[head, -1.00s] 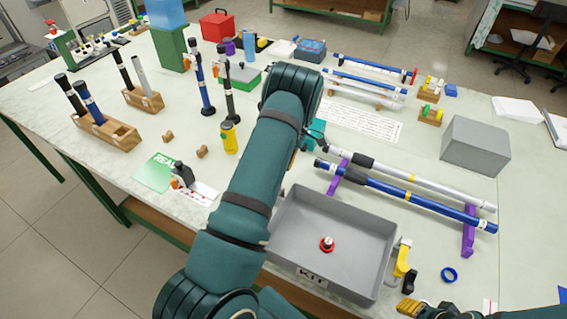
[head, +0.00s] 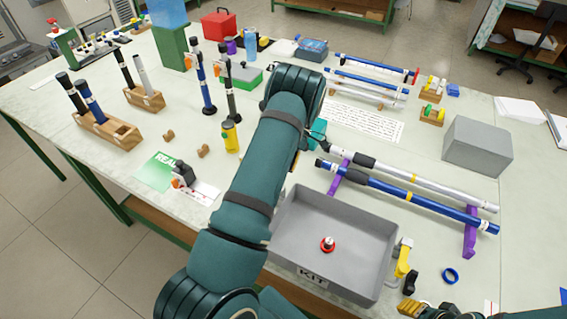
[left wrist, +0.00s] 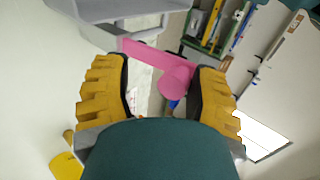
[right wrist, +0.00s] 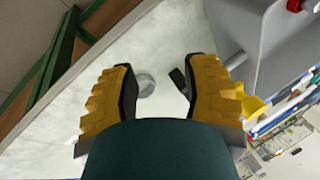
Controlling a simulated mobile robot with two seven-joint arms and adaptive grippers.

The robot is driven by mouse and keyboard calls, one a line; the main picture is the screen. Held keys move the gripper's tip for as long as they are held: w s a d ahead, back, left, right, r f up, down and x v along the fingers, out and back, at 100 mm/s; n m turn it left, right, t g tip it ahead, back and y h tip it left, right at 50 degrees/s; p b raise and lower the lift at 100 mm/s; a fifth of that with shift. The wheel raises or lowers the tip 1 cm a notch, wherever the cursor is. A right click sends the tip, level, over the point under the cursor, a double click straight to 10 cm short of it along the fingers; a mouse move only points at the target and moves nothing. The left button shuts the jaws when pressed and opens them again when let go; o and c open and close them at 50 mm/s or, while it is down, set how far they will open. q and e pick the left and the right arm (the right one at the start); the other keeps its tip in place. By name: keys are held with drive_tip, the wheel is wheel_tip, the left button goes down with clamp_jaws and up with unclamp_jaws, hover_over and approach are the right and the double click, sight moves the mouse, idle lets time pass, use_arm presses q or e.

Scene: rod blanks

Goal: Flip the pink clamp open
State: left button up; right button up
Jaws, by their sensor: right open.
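The pink clamp (left wrist: 158,58) shows in the left wrist view as a flat pink bar with a round pink knob at its near end. It lies between the fingers of my left gripper (left wrist: 163,75), which are wide apart. The bar's right end comes close to the right finger; I cannot tell if they touch. In the head view my left arm hides the clamp and most of the left gripper. My right gripper (right wrist: 160,70) is open and empty above the table by the grey tray; one yellow finger shows at the bottom of the head view.
The grey KIT tray (head: 285,235) holds a red-rimmed piece (head: 327,244). A yellow clamp (head: 403,258) and a black piece (head: 410,283) are at its right side. Blue and white rods (head: 420,200) lie on purple supports. A blue ring (head: 450,275) lies on the table.

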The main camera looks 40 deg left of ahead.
use_arm(q)
drive_tip(key=shift+w+r, duration=0.1)
drive_tip(key=shift+w, duration=0.05)
drive_tip(key=shift+a, duration=0.15)
drive_tip(key=v, duration=0.7)
drive_tip(key=shift+w+r, duration=0.15)
drive_tip(key=shift+r, duration=0.05)
idle(0.3)
